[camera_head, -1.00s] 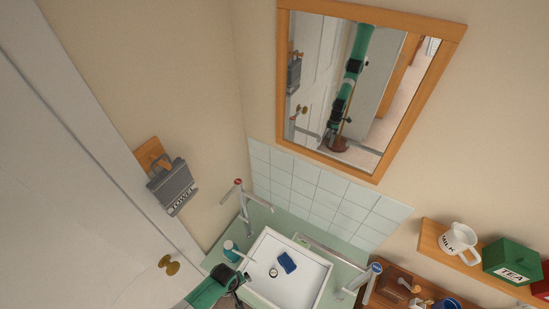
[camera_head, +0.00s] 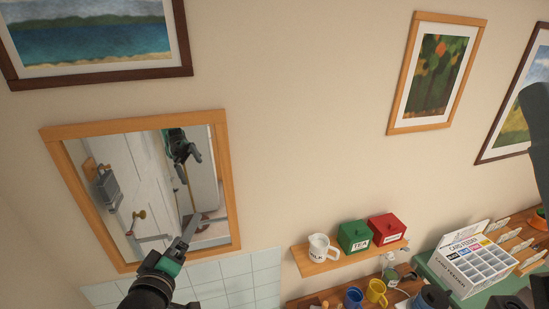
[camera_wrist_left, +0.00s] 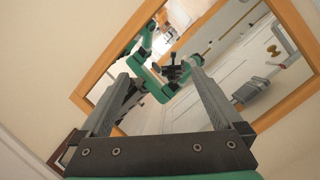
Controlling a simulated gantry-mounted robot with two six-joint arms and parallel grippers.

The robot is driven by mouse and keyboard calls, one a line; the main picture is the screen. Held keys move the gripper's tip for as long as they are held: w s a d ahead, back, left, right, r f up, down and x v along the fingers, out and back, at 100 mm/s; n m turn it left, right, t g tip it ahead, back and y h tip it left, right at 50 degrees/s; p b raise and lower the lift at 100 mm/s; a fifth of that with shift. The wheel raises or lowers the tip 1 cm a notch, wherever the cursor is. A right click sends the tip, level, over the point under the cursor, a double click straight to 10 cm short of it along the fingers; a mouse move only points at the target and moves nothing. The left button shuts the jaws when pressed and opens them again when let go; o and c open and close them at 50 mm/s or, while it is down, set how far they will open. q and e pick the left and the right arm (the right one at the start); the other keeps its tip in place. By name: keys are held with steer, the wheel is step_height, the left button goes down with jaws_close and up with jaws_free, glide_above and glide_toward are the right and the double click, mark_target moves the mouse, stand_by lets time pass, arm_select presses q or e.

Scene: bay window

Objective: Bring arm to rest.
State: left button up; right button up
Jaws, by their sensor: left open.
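My left gripper (camera_head: 186,238) comes up from the bottom of the head view, in front of the lower part of the wood-framed mirror (camera_head: 232,190). Its two grey fingers are spread apart with nothing between them in the left wrist view (camera_wrist_left: 157,70). There the mirror (camera_wrist_left: 290,22) fills the space beyond the fingers and reflects a green and black arm. I cannot tell how far the fingertips are from the glass. My right gripper does not show in either view.
A wall shelf (camera_head: 318,266) holds a milk jug (camera_head: 322,249), a green tea box (camera_head: 355,236) and a red box (camera_head: 387,228). Mugs and a white card feeder (camera_head: 468,262) stand below right. Framed pictures hang above; the wall between is bare.

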arm_select(q)
steer(key=s+d+r+m+t, duration=0.1)
steer(key=s+r+t, duration=0.1)
steer(key=r, duration=0.6)
steer(key=s+d+r+m+t, duration=0.1)
steer(key=s+d+r+t, duration=0.1)
steer(key=r, duration=0.6)
steer(key=s+r+m+t+h, duration=0.2)
steer(key=s+r+m+t, duration=0.5)
steer(key=s+r, duration=1)
step_height(320, 180, up, 2)
steer(key=shift+s+d+r+m, duration=0.15)
steer(key=shift+d+m, duration=0.15)
steer(key=shift+m, duration=0.8)
